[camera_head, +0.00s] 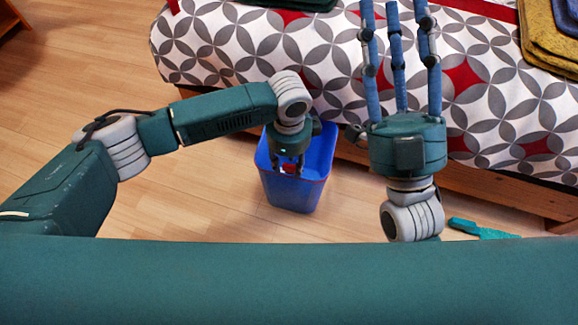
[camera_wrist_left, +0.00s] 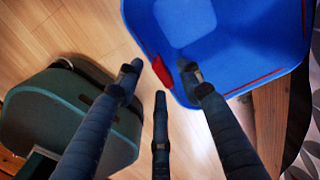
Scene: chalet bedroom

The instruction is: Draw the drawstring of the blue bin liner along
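The blue bin liner (camera_head: 325,150) lines a bin on the wooden floor beside the bed. Its rim also fills the upper right of the left wrist view (camera_wrist_left: 235,60), with a red drawstring strip along the edge. A loose red drawstring piece (camera_wrist_left: 161,72) sticks out at the rim's near corner. My left gripper (camera_head: 288,167) points down over the bin's near side. Its fingertips (camera_wrist_left: 160,75) stand apart around the red piece, with gaps visible. My right gripper (camera_head: 398,12) is open and empty, its fingers stretched over the bed.
The bed (camera_head: 240,45) with a grey, white and red patterned cover stands behind the bin, its wooden frame (camera_head: 480,180) close on the right. A teal object (camera_head: 482,230) lies on the floor at right. Floor left of the bin is clear.

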